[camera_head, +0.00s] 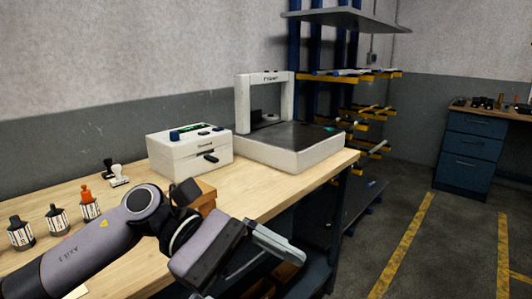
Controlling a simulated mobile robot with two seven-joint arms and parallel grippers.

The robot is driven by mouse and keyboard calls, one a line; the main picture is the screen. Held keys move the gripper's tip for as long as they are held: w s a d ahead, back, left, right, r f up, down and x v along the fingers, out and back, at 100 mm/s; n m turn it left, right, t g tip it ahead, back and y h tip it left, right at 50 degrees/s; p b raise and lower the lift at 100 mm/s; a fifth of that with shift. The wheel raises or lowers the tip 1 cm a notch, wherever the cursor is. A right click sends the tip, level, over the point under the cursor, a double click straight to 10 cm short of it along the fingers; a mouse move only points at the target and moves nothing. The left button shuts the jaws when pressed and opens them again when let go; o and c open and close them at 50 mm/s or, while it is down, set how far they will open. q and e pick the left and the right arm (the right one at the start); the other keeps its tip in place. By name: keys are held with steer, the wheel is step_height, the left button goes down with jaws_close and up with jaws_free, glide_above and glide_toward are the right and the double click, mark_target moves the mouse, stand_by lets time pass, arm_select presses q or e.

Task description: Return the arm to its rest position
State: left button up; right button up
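My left arm comes in from the lower left and reaches over the front of the wooden bench (250,180). My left gripper (256,279) hangs past the bench's front edge. One pale finger shows at its right side; a small pale part of the other shows at the bottom edge of the picture. The fingers stand apart, and I see nothing held between them. The lower finger is mostly cut off. My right arm and gripper are not in view.
On the bench stand several small bottles (57,219), stamp-like tools (118,175), a white instrument box (188,154) and a white gantry machine (282,151). A brown box (207,196) sits close behind my wrist. A shelf rack and blue drawer cabinet (470,158) stand beyond; floor between is clear.

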arm_select(q)
steer(key=w+a+f+m+t+h+p, duration=0.1)
steer(key=w+a+f+m+t, duration=0.3)
steer(key=m+t, duration=0.95)
steer(key=w+a+f+m+t+p, duration=0.25)
steer(key=w+f+m+t, duration=0.2)
steer(key=m+t, duration=0.95)
steer(key=s+a+f+n+g+y, duration=0.3)
steer(key=s+a+f+n+y, duration=0.1)
steer(key=f, duration=0.4)
steer(key=s+a+f+n+g+y, duration=0.4)
steer(key=s+a+f+n, duration=0.1)
steer(key=f, duration=0.4)
steer(key=s+a+f+n+g+y+p, duration=0.1)
steer(key=s+a+f+n+g+y, duration=0.2)
steer(key=s+f+n, duration=0.4)
step_height(320, 180, down, 2)
steer(key=shift+a+n+y, duration=0.45)
steer(key=shift+a+y, duration=0.15)
steer(key=shift+a, duration=0.1)
